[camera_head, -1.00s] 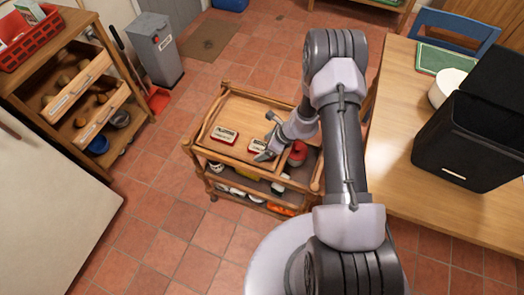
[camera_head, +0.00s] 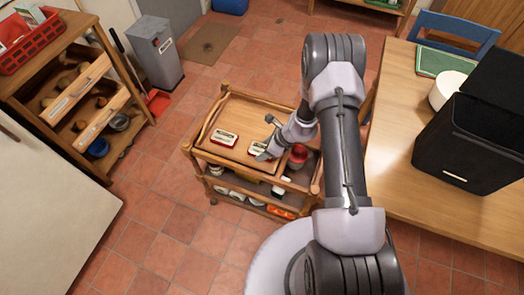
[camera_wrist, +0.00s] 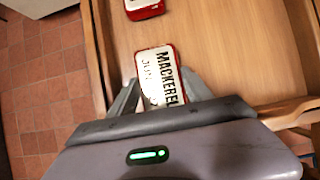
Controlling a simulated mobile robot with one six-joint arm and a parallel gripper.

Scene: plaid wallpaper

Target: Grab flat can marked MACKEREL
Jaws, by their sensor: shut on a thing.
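The flat can marked MACKEREL (camera_wrist: 161,74) is white-topped with a red side and lies on the top board of a wooden cart. In the head view the same can (camera_head: 257,147) sits at my fingertips. My gripper (camera_head: 266,139) is shut on it, with one finger along each side in the wrist view (camera_wrist: 160,88). The near end of the can is hidden by my gripper body. I cannot see any gap between the can and the board.
A second flat red-and-white can (camera_head: 223,138) lies left of it on the cart (camera_head: 240,112); its label is unreadable. A red jar (camera_head: 297,155) stands at the cart's right.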

